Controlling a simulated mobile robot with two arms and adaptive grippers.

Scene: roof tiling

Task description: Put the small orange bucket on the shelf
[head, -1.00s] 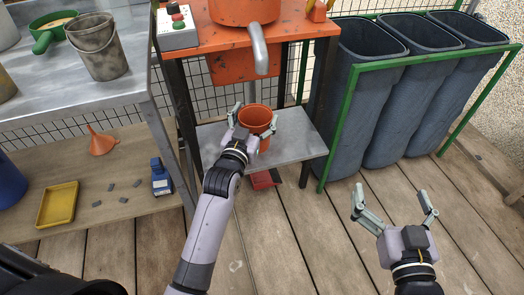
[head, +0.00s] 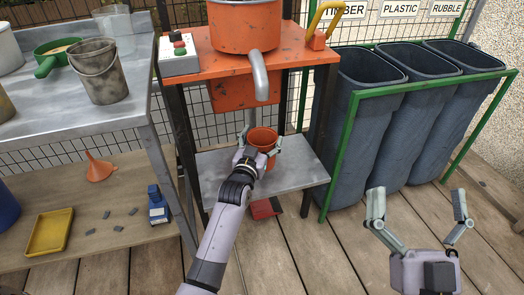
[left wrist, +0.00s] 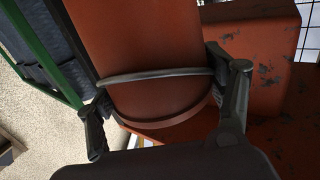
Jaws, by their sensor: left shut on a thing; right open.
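The small orange bucket (head: 263,138) is at the grey metal platform (head: 295,178) under the orange machine. My left gripper (head: 262,150) is shut on the small orange bucket, one finger on each side. In the left wrist view the bucket (left wrist: 150,45) fills the middle, its dark handle across it, between the fingers of the gripper (left wrist: 165,112). Whether its base touches the platform is hidden by my gripper. A low wooden shelf (head: 110,225) lies under the metal bench at left. My right gripper (head: 418,212) is open and empty over the deck at right.
The shelf holds a yellow tray (head: 48,232), an orange funnel (head: 98,168), a blue tool (head: 157,206) and small grey pieces. A metal bucket (head: 100,75) stands on the bench (head: 120,105). The machine's dark leg (head: 190,150) is left of my gripper. Bins (head: 365,110) stand at right.

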